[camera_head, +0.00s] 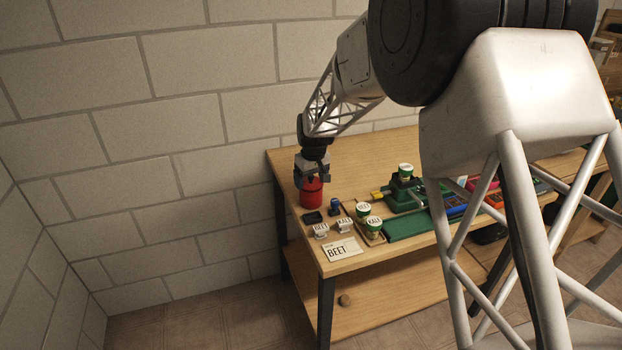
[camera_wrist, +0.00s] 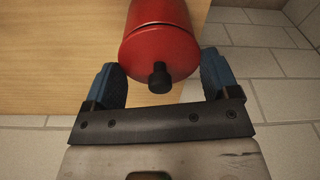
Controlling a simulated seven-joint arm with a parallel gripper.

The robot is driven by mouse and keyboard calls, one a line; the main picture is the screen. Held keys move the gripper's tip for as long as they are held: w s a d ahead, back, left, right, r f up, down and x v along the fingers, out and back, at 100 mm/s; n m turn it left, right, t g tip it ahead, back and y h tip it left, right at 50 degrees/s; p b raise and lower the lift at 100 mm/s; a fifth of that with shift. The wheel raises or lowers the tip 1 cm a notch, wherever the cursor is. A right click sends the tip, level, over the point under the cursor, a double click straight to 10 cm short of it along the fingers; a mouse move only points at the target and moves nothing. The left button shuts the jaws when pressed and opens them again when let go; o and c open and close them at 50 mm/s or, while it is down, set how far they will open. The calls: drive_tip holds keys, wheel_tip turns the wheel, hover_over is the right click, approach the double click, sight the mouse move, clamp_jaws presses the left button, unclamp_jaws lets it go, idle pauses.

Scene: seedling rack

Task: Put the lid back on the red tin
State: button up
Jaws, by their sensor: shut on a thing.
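The red tin (camera_head: 312,196) stands upright at the back left of the wooden table, and its side also shows at the top of the wrist view (camera_wrist: 158,10). The red lid (camera_wrist: 160,48), with a black knob (camera_wrist: 160,78), is in line with the tin's mouth. A thin dark line shows between lid and tin; I cannot tell whether the lid is fully seated. My gripper (camera_head: 312,178) points down over the tin.
In front of the tin are a small dark tray (camera_head: 312,217), a blue item (camera_head: 335,206), small labels and a BEET card (camera_head: 341,250). Green-and-white pots (camera_head: 373,228) and a green mat (camera_head: 408,229) lie to the right. A brick wall (camera_head: 220,165) stands behind.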

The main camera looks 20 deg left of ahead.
idle(0.4)
drive_tip(key=o, duration=0.8)
drive_tip(key=shift+r, duration=0.15)
drive_tip(key=shift+r, duration=3.35)
clamp_jaws()
drive_tip(key=shift+f, duration=2.25)
drive_tip(key=shift+r, duration=0.1)
